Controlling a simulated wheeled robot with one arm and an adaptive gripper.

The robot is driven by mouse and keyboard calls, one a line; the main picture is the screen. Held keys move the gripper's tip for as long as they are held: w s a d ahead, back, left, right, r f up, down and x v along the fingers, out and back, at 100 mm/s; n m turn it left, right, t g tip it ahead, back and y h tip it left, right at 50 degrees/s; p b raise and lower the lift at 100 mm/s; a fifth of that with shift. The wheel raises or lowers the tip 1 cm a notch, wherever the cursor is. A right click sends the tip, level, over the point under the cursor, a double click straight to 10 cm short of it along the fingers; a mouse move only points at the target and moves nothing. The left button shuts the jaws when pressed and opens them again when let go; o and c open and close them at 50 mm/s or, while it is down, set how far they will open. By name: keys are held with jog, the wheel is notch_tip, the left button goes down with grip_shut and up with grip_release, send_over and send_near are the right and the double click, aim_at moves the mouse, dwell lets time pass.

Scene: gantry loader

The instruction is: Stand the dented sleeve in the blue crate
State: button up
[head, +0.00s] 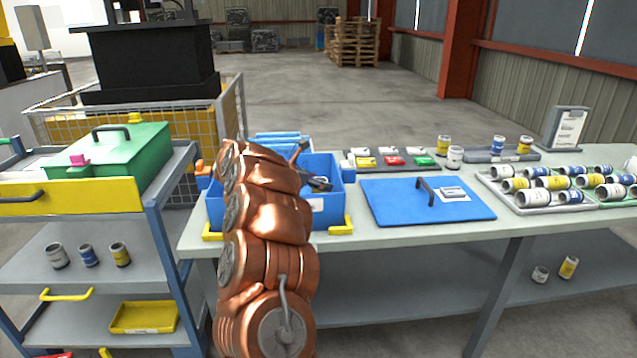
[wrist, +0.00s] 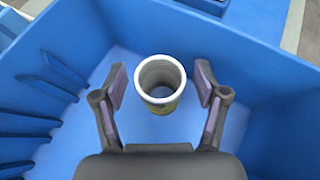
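The blue crate (head: 334,194) stands on the table behind my arm, which hides much of it in the head view. In the wrist view, the crate's inside (wrist: 85,40) fills most of the picture. A sleeve (wrist: 161,98) with a pale rim and a darker, yellowish band stands upright on the crate floor. I cannot make out a dent on it. My gripper (wrist: 160,72) is open, with one finger on each side of the sleeve and a visible gap on both sides. In the head view, the dark gripper is partly hidden at the crate, and the sleeve is not visible.
Slots or ribs (wrist: 48,78) line the crate's left side. A blue lid (head: 400,205) with a handle lies right of the crate. Trays of sleeves (head: 540,198) stand farther right. A cart with a green box (head: 110,155) stands left, with several sleeves on its shelf.

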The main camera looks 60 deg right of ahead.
jog(key=shift+r, duration=0.15)
jog(key=shift+r+p, duration=0.1)
jog(key=shift+p, duration=0.2)
jog(key=b+v, duration=0.1)
jog(key=v, duration=1.1)
